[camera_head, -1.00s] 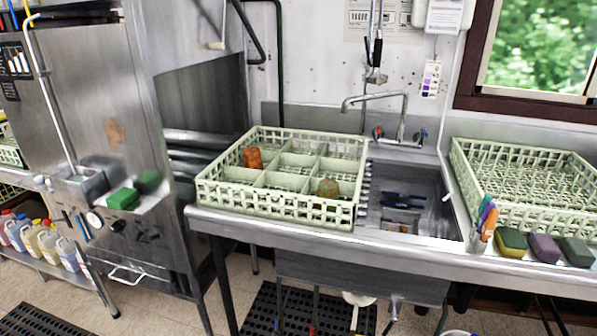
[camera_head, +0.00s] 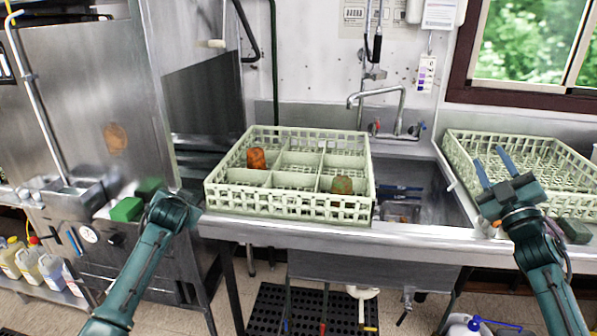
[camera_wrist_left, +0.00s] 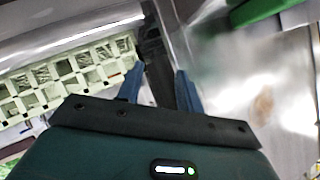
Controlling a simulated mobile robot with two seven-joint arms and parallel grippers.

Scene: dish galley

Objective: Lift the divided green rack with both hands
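The pale green divided rack (camera_head: 290,204) stands on the steel counter left of the sink basin. An orange cup (camera_head: 256,158) and a brownish-green cup (camera_head: 342,185) sit in its compartments. My left gripper is left of the rack and apart from it; its fingers are hard to see in the head view. In the left wrist view its two blue fingers (camera_wrist_left: 160,88) are spread with nothing between them, and the rack (camera_wrist_left: 66,76) shows at left. My right gripper (camera_head: 495,166) is open and empty, well right of the rack, with its fingers pointing up.
A second pale green rack (camera_head: 560,165) without visible dividers lies behind my right gripper. The sink basin (camera_head: 425,205) and faucet (camera_head: 402,98) are right of the divided rack. A steel dish machine (camera_head: 95,110) stands at left. A dark green sponge (camera_head: 574,230) lies at right.

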